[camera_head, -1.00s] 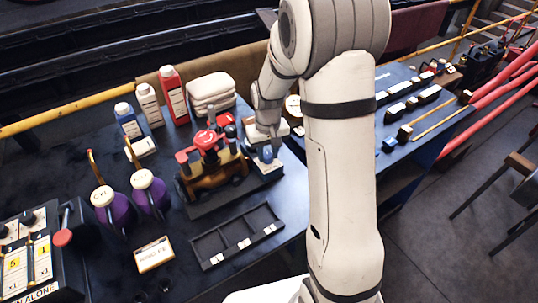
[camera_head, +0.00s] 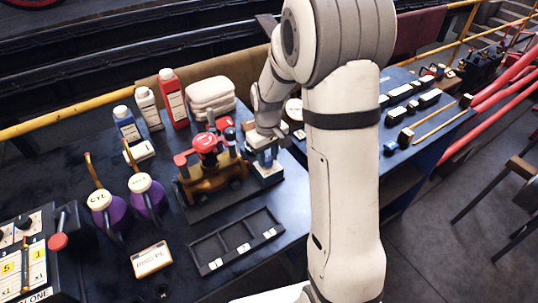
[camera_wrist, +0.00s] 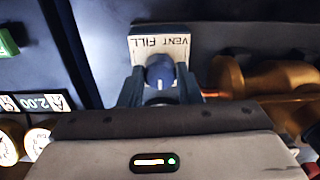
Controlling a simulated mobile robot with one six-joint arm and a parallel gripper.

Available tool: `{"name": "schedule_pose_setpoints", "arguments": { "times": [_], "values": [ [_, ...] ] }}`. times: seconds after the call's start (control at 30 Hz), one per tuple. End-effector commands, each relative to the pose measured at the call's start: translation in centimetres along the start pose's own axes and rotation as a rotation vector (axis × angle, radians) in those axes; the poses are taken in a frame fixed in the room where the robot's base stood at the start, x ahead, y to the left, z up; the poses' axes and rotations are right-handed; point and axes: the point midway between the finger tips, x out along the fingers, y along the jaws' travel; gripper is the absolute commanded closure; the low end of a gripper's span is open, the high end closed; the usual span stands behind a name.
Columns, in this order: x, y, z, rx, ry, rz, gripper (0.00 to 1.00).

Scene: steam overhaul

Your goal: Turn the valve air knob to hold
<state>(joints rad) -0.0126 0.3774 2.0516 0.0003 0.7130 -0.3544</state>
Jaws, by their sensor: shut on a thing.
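In the wrist view a round blue knob (camera_wrist: 160,72) stands on a pale plate (camera_wrist: 143,47) that reads VENT and FILL, upside down in the picture. My gripper (camera_wrist: 162,90) has one dark finger on each side of the knob and is shut on it. No HOLD mark can be read, and the knob's exact pointing is unclear. In the head view my gripper (camera_head: 265,145) is at the small blue and white valve block (camera_head: 268,172), at the right end of the brass assembly. The gripper hides most of the knob there.
The brass assembly (camera_head: 208,182) with a red top stands just left of the valve block. A divided black tray (camera_head: 222,238) lies in front. Purple cans (camera_head: 146,195), bottles (camera_head: 172,97) and folded white cloths (camera_head: 210,95) stand around. A yellow rail (camera_head: 60,118) runs behind.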

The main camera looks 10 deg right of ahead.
Motion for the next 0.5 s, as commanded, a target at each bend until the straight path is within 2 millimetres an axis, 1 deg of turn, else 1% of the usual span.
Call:
{"name": "schedule_pose_setpoints", "arguments": {
  "times": [0.03,0.07,0.1,0.3,0.33,0.5],
  "values": [
    [-0.14,0.09,-0.10,0.000,0.004,0.002,0.92],
    [-0.14,0.09,-0.10,0.000,0.004,0.002,0.69],
    [-0.14,0.08,-0.10,0.000,0.004,0.002,0.65],
    [-0.08,0.03,-0.06,0.000,0.002,0.001,0.49],
    [-0.07,0.03,-0.05,0.000,0.002,0.001,0.48],
    [-0.04,0.00,-0.04,0.000,0.001,0.001,0.48]
  ]
}}
